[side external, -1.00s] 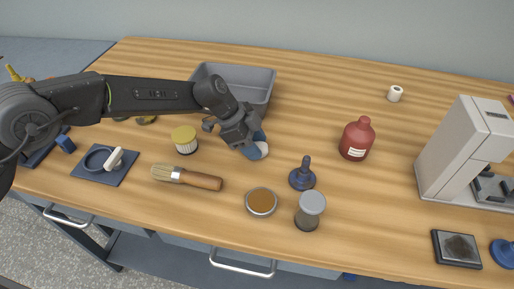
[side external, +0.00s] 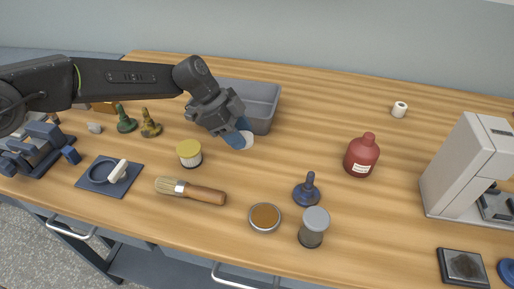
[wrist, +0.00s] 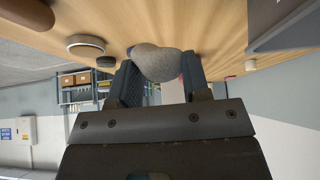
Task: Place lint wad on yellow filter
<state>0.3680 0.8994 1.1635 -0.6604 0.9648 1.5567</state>
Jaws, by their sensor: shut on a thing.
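My gripper (side external: 238,134) is shut on a pale grey, rounded lint wad (side external: 247,141). In the wrist view the lint wad (wrist: 158,63) sits between the two blue-dark fingers (wrist: 158,78). In the side external view it shows as a whitish patch at the fingertips, in front of the grey bin; its exact height above the table is hard to tell. The yellow filter (side external: 189,153), a short cylinder with a yellow top and pale sides, stands upright on the table. It is left of and a little nearer the camera than my gripper, apart from it.
A grey bin (side external: 262,92) stands behind my gripper. A brush (side external: 205,194), an orange-brown tin (side external: 265,217), a grey-lidded jar (side external: 314,222) and a blue knobbed tool (side external: 308,190) lie in front. Two figurines (side external: 150,122) stand left. A red bottle (side external: 362,157) stands right.

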